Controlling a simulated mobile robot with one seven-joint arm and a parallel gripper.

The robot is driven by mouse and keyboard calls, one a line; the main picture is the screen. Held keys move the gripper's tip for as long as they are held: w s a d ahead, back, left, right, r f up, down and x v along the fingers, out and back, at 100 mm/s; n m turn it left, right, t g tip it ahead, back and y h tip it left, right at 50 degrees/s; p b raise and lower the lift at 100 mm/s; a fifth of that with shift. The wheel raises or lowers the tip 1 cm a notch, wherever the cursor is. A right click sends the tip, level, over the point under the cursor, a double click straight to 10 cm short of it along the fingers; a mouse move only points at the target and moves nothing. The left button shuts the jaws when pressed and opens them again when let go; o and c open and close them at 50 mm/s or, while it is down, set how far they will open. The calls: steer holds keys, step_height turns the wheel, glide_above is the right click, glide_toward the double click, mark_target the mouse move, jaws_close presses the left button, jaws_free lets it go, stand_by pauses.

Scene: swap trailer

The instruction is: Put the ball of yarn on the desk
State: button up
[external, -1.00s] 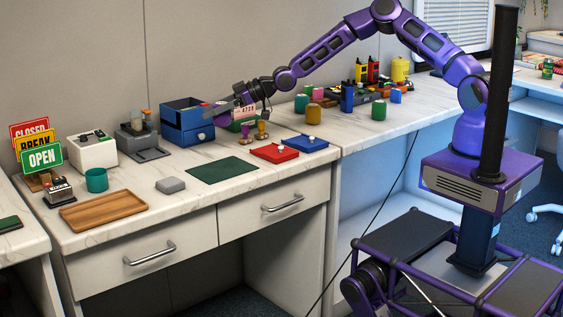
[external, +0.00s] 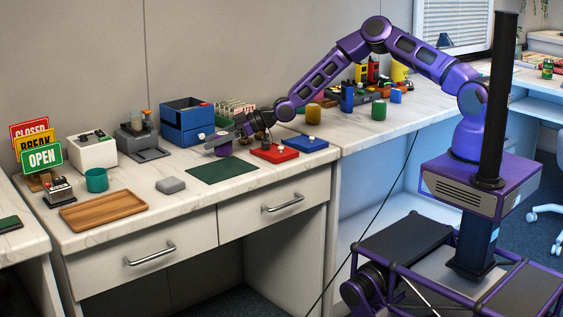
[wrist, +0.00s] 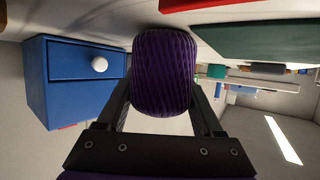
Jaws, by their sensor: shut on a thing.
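The ball of yarn (external: 223,148) is a dark purple wound spool at the desk's back half, between the blue drawer box and the green mat. In the wrist view the yarn (wrist: 165,70) sits between the two fingers. My gripper (external: 224,138) is shut on it from the right, with the arm reaching down and left. The desk (external: 215,205) has a white marbled top. The yarn is at or very near this surface; I cannot tell whether it touches.
The blue drawer box (external: 183,122) stands behind and left of the yarn. The green mat (external: 222,170) lies in front. Red (external: 273,153) and blue (external: 305,143) pads lie to the right.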

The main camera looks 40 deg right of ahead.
steer(key=o, duration=1.3)
steer(key=shift+o, duration=0.2)
steer(key=shift+r, duration=0.1)
steer(key=shift+r+p, duration=0.2)
steer(key=shift+p, duration=0.25)
steer(key=v, duration=0.6)
steer(key=p+v, duration=0.1)
steer(key=v, duration=0.5)
steer(key=shift+s+f, duration=0.1)
steer(key=shift+f, duration=0.15)
